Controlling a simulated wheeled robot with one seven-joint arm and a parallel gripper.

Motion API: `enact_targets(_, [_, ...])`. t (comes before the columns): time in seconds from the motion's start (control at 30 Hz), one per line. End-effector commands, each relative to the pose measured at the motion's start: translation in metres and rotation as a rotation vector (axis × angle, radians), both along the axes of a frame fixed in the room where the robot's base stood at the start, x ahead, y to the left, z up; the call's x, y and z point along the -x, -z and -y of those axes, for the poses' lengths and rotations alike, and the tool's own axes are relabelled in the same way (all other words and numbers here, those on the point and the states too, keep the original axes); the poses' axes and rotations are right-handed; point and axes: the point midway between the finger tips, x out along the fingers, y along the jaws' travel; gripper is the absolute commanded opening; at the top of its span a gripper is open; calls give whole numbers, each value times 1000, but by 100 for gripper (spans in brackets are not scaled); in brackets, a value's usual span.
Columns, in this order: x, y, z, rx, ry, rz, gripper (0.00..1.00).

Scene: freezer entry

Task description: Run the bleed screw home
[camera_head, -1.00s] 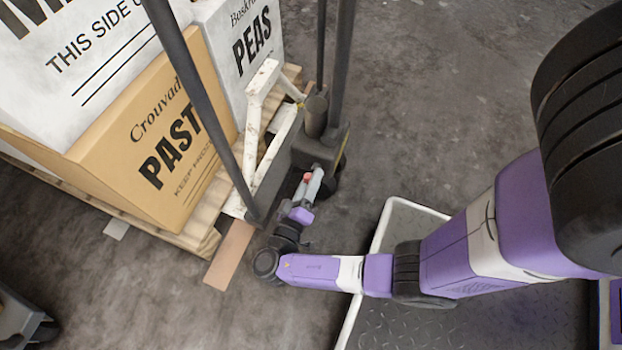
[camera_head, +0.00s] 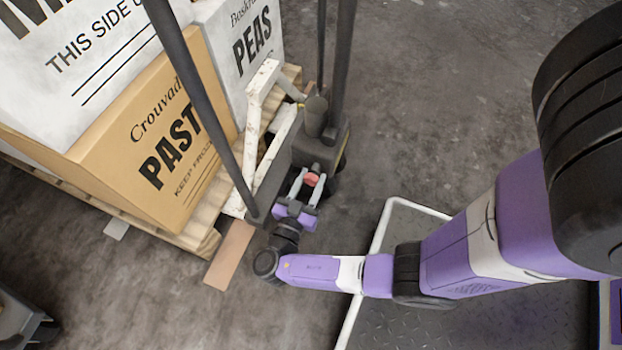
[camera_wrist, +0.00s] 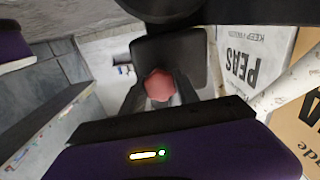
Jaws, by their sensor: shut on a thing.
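The bleed screw shows as a small red knob (camera_head: 312,179) low on the dark pump body (camera_head: 322,150) of the pallet truck. In the wrist view the red knob (camera_wrist: 159,84) sits in the middle, between my two fingers. My gripper (camera_head: 307,184) is shut on the knob, one grey finger on each side of it. Its fingers in the wrist view (camera_wrist: 159,95) reach toward a dark block behind the knob. The screw's thread is hidden, so I cannot tell how deep it sits.
A pallet (camera_head: 190,235) with a pasta carton (camera_head: 165,145) and a peas carton (camera_head: 245,55) stands left of the pump. The truck's dark handle bars (camera_head: 205,110) rise close to my gripper. A brown board (camera_head: 230,255) lies on the floor. Open floor is at the upper right.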

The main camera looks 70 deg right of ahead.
Motion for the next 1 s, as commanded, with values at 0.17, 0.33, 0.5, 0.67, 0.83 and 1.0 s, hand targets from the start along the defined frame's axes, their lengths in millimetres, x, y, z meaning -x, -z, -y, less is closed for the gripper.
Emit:
enact_targets(0.17, [-1,0,-2,-6,-5,168,0])
enact_targets(0.33, [-1,0,-2,-11,-5,330,0])
enact_targets(0.5, [-1,0,-2,-17,-5,491,0])
enact_targets(0.67, [-1,0,-2,-22,-5,633,0])
enact_targets(0.83, [0,0,-2,-27,-4,765,0])
enact_targets(1.0, [0,0,-2,-31,-4,862,0])
